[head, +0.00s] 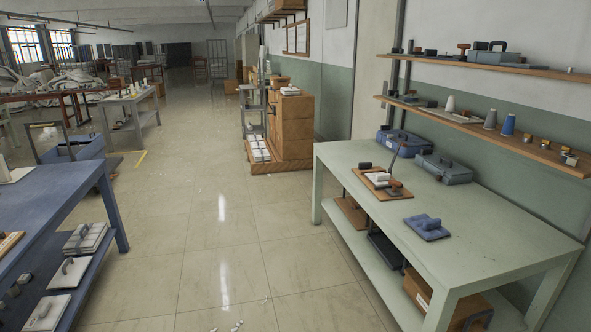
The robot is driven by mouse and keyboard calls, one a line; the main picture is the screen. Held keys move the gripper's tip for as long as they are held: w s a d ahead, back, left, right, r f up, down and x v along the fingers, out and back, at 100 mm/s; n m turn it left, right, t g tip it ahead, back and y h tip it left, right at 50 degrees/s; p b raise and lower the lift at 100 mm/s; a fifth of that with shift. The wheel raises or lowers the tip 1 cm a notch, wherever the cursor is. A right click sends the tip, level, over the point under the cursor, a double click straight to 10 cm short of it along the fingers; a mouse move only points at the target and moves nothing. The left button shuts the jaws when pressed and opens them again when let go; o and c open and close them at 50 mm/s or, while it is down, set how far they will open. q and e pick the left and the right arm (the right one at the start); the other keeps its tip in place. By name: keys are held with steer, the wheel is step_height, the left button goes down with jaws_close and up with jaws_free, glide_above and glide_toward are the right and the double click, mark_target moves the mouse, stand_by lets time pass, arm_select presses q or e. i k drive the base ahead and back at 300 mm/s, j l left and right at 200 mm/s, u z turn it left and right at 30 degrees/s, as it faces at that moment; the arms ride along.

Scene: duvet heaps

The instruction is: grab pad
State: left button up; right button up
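A small flat blue pad (417,234) with a rounded blue piece on top lies on the pale green table (490,240) at the right, near its front edge. It looks like the pad of the task. Neither of my grippers is in view, and nothing touches the pad.
Wall shelves (490,125) hang above the table. A blue workbench (60,200) stands at the left. The tiled floor (215,240) between them is mostly clear, with small white bits at the front.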

mark_target(378, 179)
steer(key=i+z, duration=0.15)
steer(key=i, duration=0.3)
steer(key=i+j+z, duration=0.2)
steer(key=i, duration=0.3)
steer(key=i+j+z, duration=0.15)
steer(key=i, duration=0.3)
steer(key=i+j+z, duration=0.2)
steer(key=i, duration=0.25)
